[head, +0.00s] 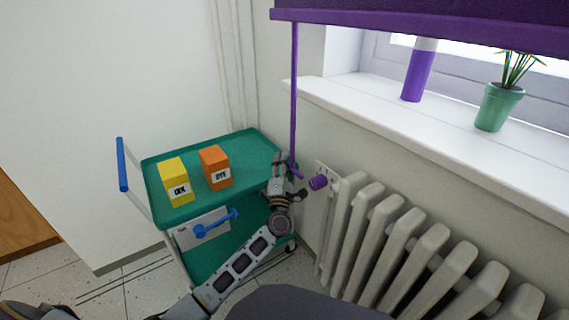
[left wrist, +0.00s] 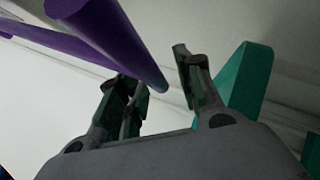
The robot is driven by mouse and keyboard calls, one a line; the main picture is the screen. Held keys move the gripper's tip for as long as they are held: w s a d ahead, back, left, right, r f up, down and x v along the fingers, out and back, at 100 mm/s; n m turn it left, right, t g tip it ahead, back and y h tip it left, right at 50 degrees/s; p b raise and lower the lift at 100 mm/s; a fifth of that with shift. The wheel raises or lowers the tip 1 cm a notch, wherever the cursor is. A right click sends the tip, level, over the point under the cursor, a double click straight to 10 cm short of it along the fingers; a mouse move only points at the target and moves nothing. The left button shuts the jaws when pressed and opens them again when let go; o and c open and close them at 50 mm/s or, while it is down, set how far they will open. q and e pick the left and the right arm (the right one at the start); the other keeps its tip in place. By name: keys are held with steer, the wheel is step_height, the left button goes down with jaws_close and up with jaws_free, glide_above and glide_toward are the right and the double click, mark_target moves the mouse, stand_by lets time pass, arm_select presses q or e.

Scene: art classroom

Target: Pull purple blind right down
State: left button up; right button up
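The purple blind (head: 420,27) hangs over the window at the top right of the head view, its bottom bar well above the sill. A thin purple pull wand (head: 294,95) hangs from the bar's left end. My left gripper (head: 290,182) is at the wand's lower end, beside the trolley. In the left wrist view the wand (left wrist: 125,50) runs from the upper left to the gap between the fingers of my left gripper (left wrist: 160,85). The fingers stand apart; I cannot tell whether one touches the wand. My right gripper is not in view.
A green trolley (head: 155,183) with a yellow box (head: 174,178) and an orange box (head: 214,166) stands left of the gripper. A purple radiator knob (head: 318,183) and white radiator (head: 400,225) are close on the right. The sill holds a potted plant (head: 497,105) and a purple-and-white cylinder (head: 417,75).

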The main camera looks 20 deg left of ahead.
arm_select(q)
steer(key=v, duration=1.2)
stand_by(0.5)
stand_by(0.3)
